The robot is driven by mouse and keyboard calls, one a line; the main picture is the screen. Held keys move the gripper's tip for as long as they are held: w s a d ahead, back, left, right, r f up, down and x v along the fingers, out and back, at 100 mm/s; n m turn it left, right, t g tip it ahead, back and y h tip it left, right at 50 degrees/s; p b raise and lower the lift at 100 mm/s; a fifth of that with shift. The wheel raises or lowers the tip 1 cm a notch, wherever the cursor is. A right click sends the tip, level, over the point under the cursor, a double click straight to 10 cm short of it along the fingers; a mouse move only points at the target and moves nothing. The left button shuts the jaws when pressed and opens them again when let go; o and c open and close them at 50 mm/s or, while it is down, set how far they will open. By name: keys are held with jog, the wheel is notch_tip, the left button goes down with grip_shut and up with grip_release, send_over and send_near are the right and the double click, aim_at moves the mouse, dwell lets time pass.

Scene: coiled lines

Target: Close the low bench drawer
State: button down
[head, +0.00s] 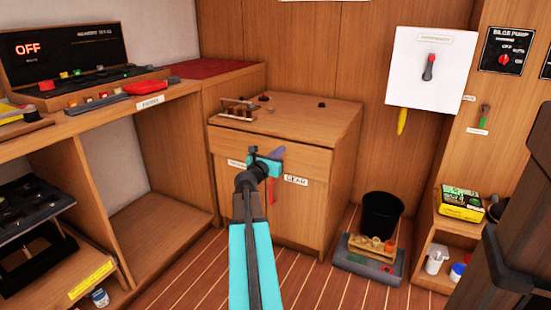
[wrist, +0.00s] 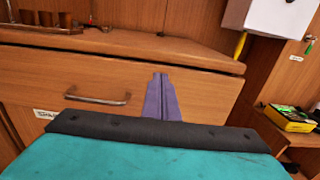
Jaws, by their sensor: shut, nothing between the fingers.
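The low bench (head: 300,112) is a wooden cabinet against the back wall, with a drawer front (head: 300,155) just under its top. In the wrist view the drawer front (wrist: 205,100) fills the middle, with a metal bar handle (wrist: 97,98) left of my fingers. I cannot tell for sure whether the drawer stands out from the bench or sits flush. My gripper (head: 280,151) is shut and empty, in front of the drawer front. Its purple fingers (wrist: 160,85) point at the wood right of the handle; whether they touch it is unclear. My wrist hides part of the front.
A label reading GEAR (head: 296,181) is on the bench front. A black bucket (head: 382,215) and a grey tray (head: 370,260) stand on the floor to the right. A desk (head: 150,100) with open shelves is at left.

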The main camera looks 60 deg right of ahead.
aim_at(287, 142)
jog(key=shift+d+b, duration=0.75)
jog(key=shift+d, duration=1.25)
jog(key=shift+d, duration=0.15)
jog(key=shift+d+r+p, duration=0.15)
jog(key=shift+d+p, duration=0.5)
jog(key=shift+d, duration=0.5)
jog(key=shift+d+r, duration=0.1)
jog(key=shift+d, duration=0.05)
jog(key=shift+d+r, duration=0.1)
jog(key=shift+r, duration=0.05)
jog(key=shift+a, duration=0.8)
jog(key=a+p, duration=0.3)
jog(key=a, duration=1)
jog(key=shift+a+f+p, duration=0.2)
jog(key=shift+f+p, duration=0.1)
jog(key=shift+f, duration=0.05)
